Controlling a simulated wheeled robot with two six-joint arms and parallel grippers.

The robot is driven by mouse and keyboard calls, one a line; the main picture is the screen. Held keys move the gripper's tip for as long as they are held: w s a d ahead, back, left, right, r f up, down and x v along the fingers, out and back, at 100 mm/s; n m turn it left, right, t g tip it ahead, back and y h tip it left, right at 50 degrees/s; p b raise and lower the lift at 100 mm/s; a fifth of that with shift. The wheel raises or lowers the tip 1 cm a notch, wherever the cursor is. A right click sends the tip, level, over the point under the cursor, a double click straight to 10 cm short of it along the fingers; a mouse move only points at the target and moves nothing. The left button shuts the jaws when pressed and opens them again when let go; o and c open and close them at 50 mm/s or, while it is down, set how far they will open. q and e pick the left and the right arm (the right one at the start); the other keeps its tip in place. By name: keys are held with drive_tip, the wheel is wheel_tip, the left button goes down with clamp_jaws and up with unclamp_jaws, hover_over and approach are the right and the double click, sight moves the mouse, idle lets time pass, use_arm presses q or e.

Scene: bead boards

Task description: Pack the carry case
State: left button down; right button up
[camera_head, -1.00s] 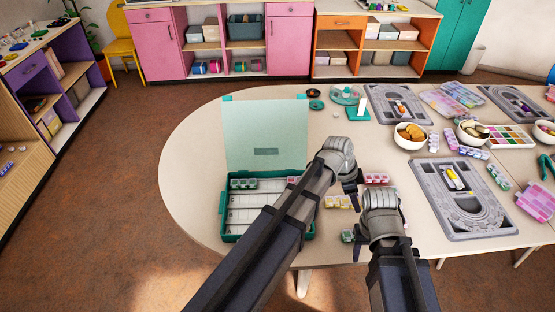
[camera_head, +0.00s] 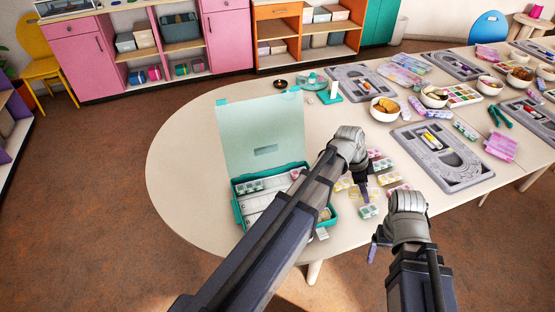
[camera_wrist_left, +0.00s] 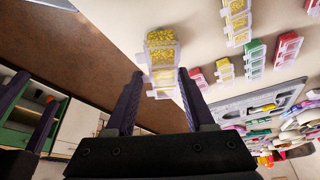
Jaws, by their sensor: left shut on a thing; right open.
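The teal carry case (camera_head: 240,213) lies open on the table, its translucent lid (camera_head: 235,130) raised. A green-bead box (camera_head: 250,187) sits in its back left, and a pink one (camera_head: 296,174) shows at the back right. My left arm hides much of the case. My left gripper (camera_head: 364,196) is right of the case, shut on a clear box of yellow beads (camera_wrist_left: 161,50), seen between the fingers in the left wrist view. Other yellow (camera_wrist_left: 236,20), red (camera_wrist_left: 287,48) and green (camera_wrist_left: 254,54) boxes lie nearby. My right gripper (camera_head: 379,244) is open and empty near the table's front edge.
Grey bead boards (camera_head: 440,150) lie to the right. A bowl of orange-brown pieces (camera_head: 385,109) stands behind the boxes, with a teal stand (camera_head: 330,96) further left. The table left of the case is bare.

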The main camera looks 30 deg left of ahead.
drive_tip(key=shift+o, duration=0.2)
drive_tip(key=shift+f, duration=0.15)
use_arm(q)
drive_tip(key=s+a+n+t+y, duration=0.1)
drive_tip(key=a+n, duration=0.4)
drive_tip(key=a, duration=2.5)
drive_tip(key=shift+s+a+f+t, duration=0.25)
drive_tip(key=shift+s+t, duration=0.05)
drive_tip(key=shift+s, duration=0.25)
use_arm(e)
drive_tip(key=shift+f, duration=0.1)
use_arm(q)
drive_tip(key=shift+f+b, duration=0.2)
drive_tip(key=shift+b, duration=0.2)
use_arm(e)
drive_tip(key=shift+f, duration=0.2)
use_arm(q)
drive_tip(key=shift+f+b, duration=3.25)
use_arm(e)
wheel_tip(320, 180, down, 6)
drive_tip(key=shift+f, duration=0.25)
use_arm(q)
drive_tip(key=shift+c, duration=0.9)
unclamp_jaws()
drive_tip(key=shift+r, duration=0.1)
use_arm(e)
drive_tip(key=shift+r, duration=0.1)
